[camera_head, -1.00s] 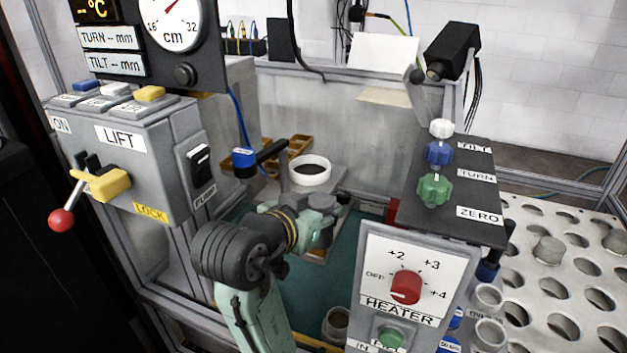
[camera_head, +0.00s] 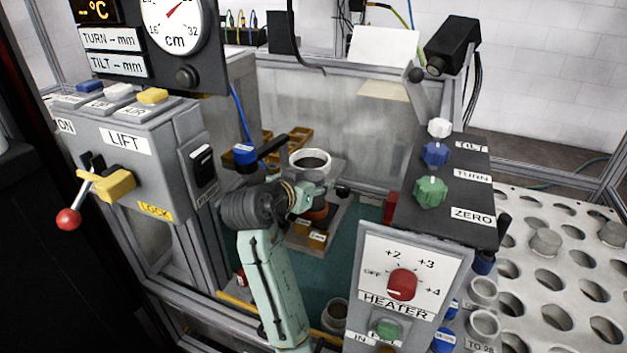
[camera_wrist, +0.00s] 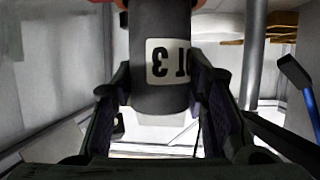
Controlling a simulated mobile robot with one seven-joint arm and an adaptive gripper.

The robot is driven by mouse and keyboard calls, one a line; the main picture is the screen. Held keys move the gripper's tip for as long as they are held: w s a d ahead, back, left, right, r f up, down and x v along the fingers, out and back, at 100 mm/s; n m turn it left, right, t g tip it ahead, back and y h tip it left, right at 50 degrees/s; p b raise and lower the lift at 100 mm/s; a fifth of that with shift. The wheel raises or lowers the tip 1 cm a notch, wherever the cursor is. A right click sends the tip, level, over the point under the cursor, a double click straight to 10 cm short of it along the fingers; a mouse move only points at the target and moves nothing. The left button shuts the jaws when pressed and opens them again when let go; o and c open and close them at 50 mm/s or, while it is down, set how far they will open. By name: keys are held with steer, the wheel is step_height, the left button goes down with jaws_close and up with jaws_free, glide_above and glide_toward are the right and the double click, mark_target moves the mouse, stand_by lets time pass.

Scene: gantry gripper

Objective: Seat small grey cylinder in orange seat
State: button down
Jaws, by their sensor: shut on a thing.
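The small grey cylinder (camera_wrist: 162,95) fills the middle of the wrist view, dark grey with a white label that reads upside down. My gripper (camera_wrist: 160,108) is shut on it, one finger on each side. Orange parts, probably the orange seat (camera_wrist: 198,4), show at the top edge of the wrist view, by the cylinder's far end. I cannot tell whether the cylinder touches them or how deep it sits. In the head view an orange piece (camera_head: 318,212) shows beneath the white-rimmed ring (camera_head: 310,160), beside my gripper (camera_head: 306,197). The cylinder is hidden there.
The LIFT box (camera_head: 130,150) with its red-knobbed lever stands left. The heater panel (camera_head: 405,275) and knob console (camera_head: 450,180) stand right of my arm. A blue-ended handle (camera_head: 245,155) juts near the ring. Brown trays (camera_head: 298,138) lie behind. The green floor (camera_head: 340,260) is partly clear.

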steer(key=shift+f, duration=0.1)
steer(key=shift+f, duration=0.15)
steer(key=c, duration=1)
jaws_free()
steer(key=shift+o, duration=0.2)
steer(key=shift+r, duration=0.35)
steer(key=b+v, duration=0.2)
steer(key=v, duration=1)
steer(key=shift+f, duration=0.25)
